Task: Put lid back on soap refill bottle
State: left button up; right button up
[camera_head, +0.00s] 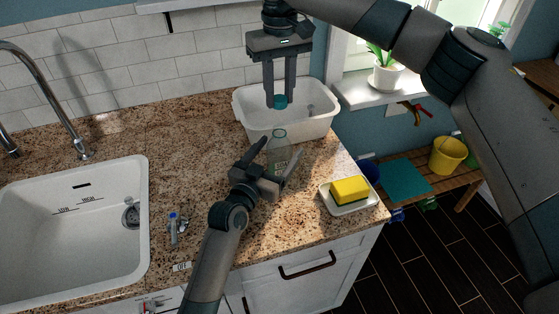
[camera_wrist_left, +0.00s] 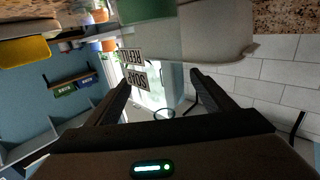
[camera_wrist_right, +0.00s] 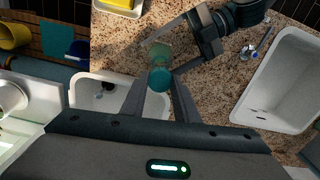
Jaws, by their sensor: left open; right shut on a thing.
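The clear soap refill bottle (camera_head: 279,146) stands upright on the granite counter in front of the white tub. Its label (camera_wrist_left: 133,68) shows upside down in the left wrist view. My left gripper (camera_head: 270,160) is open, with one finger on each side of the bottle. I cannot tell whether either finger touches it. My right gripper (camera_head: 281,104) points down above the bottle, shut on the teal lid (camera_head: 280,101). The lid is apart from the bottle's top in the head view. The lid (camera_wrist_right: 159,79) also shows between the right fingertips in the right wrist view, partly covering the bottle.
The white tub (camera_head: 314,118) stands just behind the bottle. A yellow sponge (camera_head: 350,190) sits on a white dish (camera_head: 333,207) near the counter's right edge. A sink (camera_head: 75,235) and a small blue-topped item (camera_head: 173,229) are to the left. The counter's left-middle is clear.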

pick_arm(q)
jog(key=shift+w+d, duration=0.35)
jog(key=shift+w, duration=0.3)
jog(key=c, duration=1.6)
pick_arm(e)
jog(key=shift+f, duration=2.5)
jog(key=shift+f, duration=0.15)
jog(key=shift+f, duration=0.75)
jog(key=shift+f, duration=0.55)
